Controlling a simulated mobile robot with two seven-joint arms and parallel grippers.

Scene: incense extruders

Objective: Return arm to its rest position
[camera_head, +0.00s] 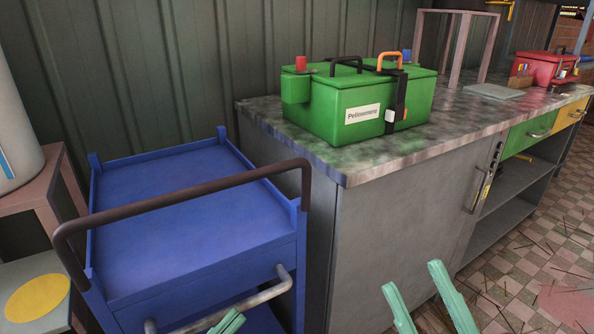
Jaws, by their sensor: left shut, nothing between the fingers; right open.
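My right gripper (413,278) shows at the bottom edge, right of centre. Its two pale teal fingers are apart, with nothing between them, in front of the grey cabinet and the floor. My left gripper (229,321) is barely in view at the bottom edge, left of centre. Only its teal fingertips show, shut and empty, in front of the blue cart (180,217), close to the cart's lower grey handle (262,294). Whether it touches the handle cannot be told. The rest of both arms is out of view.
A grey cabinet (400,240) with a stone worktop (420,150) holds a green box (340,105) and, farther right, a red box (545,67). The cart's dark push handle (185,199) sticks up. A pink stand (30,190) is at the left. Checkered floor (520,270) lies right.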

